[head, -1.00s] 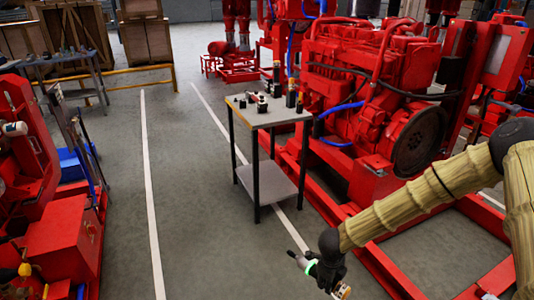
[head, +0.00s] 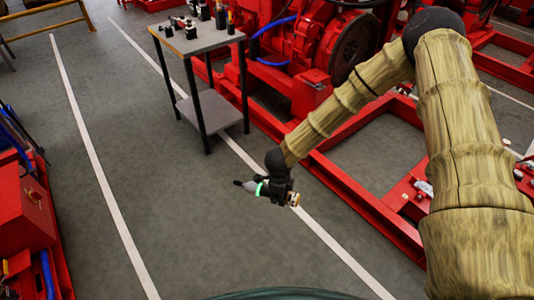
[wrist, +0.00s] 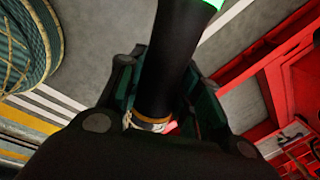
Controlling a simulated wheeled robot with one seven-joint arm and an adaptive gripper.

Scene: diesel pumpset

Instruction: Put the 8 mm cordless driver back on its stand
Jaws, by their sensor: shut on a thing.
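The cordless driver is in my gripper (head: 278,186), held well above the floor. Several small dark things stand on the grey worktable (head: 202,42); I cannot tell which is the driver's stand. The table is beyond my gripper, up and left.
A red engine on a red base frame (head: 375,205) lies right of the table and behind my arm. Red equipment (head: 22,215) stands at the left edge. Grey floor (head: 125,130) with white lines is clear between them. The table has a lower shelf (head: 210,112).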

